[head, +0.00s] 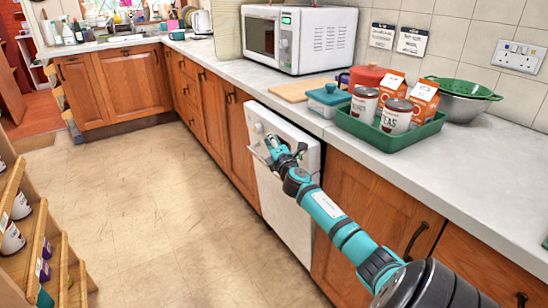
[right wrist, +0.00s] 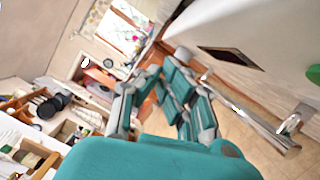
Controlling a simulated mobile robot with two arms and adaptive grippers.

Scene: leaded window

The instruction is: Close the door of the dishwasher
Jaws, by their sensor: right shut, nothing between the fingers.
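The dishwasher is built in under the counter between wooden cupboards. Its white door (head: 290,215) stands upright or nearly so. I cannot tell whether a narrow gap is left at its top. In the right wrist view the white door front (right wrist: 255,35) fills the upper right, with a dark recess and a silver bar handle (right wrist: 248,112). My right gripper (head: 272,150) is shut and empty, in front of the upper door near the handle (head: 260,157). Whether it touches the door is unclear. My right forearm hides part of the door's right side. My left gripper is out of view.
The counter (head: 470,165) above holds a green tray (head: 395,138) with jars and cartons, a microwave (head: 300,38) and a colander (head: 460,90). A wooden shelf rack (head: 60,265) stands at the lower left. The floor (head: 150,190) between is clear.

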